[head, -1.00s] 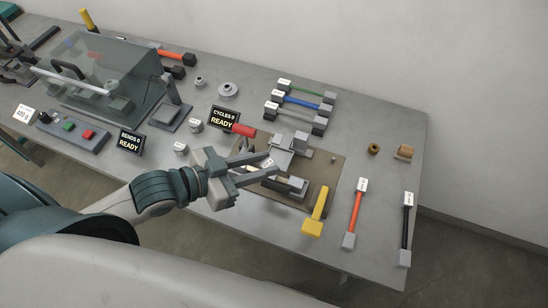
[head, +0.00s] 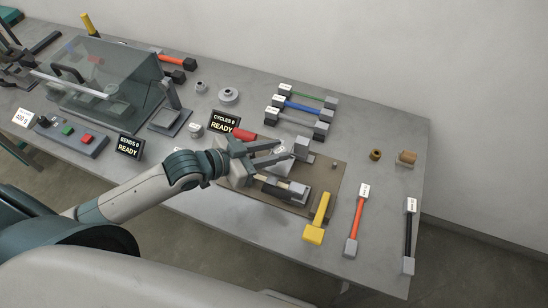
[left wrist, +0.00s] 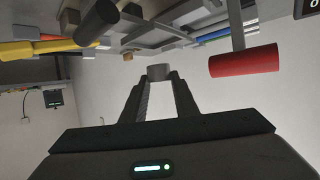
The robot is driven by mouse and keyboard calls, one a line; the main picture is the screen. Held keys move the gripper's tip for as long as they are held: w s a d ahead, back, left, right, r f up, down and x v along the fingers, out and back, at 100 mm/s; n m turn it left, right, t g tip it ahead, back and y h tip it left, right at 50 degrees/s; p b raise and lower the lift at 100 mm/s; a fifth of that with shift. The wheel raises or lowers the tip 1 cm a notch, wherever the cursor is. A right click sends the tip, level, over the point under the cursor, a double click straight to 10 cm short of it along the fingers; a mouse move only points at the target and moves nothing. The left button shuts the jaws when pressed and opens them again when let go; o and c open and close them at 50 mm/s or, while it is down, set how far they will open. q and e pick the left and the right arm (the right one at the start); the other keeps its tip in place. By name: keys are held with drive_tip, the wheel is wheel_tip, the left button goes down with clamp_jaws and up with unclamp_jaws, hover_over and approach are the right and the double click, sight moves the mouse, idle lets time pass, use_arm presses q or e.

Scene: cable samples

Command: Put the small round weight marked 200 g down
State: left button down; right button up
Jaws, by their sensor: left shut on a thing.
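My left gripper (head: 284,148) is over the far part of the brown board with the metal fixture. In the left wrist view, the gripper (left wrist: 159,78) is shut on a small grey round weight (left wrist: 159,72), held between its fingertips. No marking can be read on that weight, and in the head view it is hard to make out among the fingers and fixture. Other grey weights stand on the table: a small one (head: 200,86), a wider one (head: 228,95) and a labelled one (head: 196,129). My right gripper is not in view.
The brown board (head: 325,185) carries a metal fixture with a red handle (head: 243,134). A yellow-handled tool (head: 317,222), an orange cable (head: 357,222) and a black cable (head: 409,238) lie to the right. Several cables lie behind. Bare table (head: 365,128) shows at the back right.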

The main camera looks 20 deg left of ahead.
sight(273, 167)
use_arm(q)
wheel_tip(273, 167, down, 4)
drive_tip(key=shift+r+p, duration=0.25)
drive_tip(key=shift+p, duration=0.4)
drive_tip(key=shift+f, duration=0.2)
drive_tip(key=shift+f, duration=0.1)
drive_tip(key=c, duration=1.4)
unclamp_jaws()
drive_tip(key=shift+s, duration=0.1)
drive_tip(key=b+v, duration=0.3)
drive_tip(key=v, duration=0.9)
